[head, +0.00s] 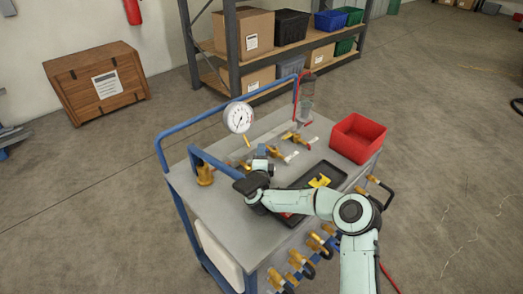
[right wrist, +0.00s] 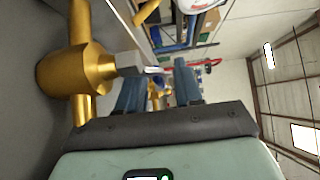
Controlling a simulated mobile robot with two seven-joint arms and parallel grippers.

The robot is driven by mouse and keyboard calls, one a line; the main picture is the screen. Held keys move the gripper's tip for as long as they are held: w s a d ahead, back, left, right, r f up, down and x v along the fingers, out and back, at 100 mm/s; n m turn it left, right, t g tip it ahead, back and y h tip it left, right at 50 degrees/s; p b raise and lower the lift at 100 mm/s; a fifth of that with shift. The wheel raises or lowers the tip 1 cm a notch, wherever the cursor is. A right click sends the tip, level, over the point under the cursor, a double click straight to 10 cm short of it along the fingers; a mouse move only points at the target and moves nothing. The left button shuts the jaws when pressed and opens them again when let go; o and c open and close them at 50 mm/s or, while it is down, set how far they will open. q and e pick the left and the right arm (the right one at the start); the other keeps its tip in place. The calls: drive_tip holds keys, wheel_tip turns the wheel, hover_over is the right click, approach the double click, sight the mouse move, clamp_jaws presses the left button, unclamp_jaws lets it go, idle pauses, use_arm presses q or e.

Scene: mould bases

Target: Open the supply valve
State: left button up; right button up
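Several brass valves and fittings stand on the grey cart top (head: 225,210). One brass fitting (head: 205,175) is at the left, by a thick blue bar. Brass valves with pale tags (head: 298,138) stand toward the back. I cannot tell which is the supply valve. My right gripper (head: 264,153) is above the cart, near the left brass fitting and the bar's lower end. In the right wrist view its two fingers (right wrist: 159,88) are apart, with nothing clearly held between them. A large brass fitting (right wrist: 80,70) with a grey end is close beside them. My left gripper is out of view.
A pressure gauge (head: 239,117) stands behind the right gripper. A black tray (head: 332,171) with yellow pieces and a red bin (head: 358,138) are on the cart's right. Brass couplings (head: 300,260) line the front side. A blue rail (head: 230,101) runs along the back.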

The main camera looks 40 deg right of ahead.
drive_tip(key=shift+x, duration=0.8)
clamp_jaws()
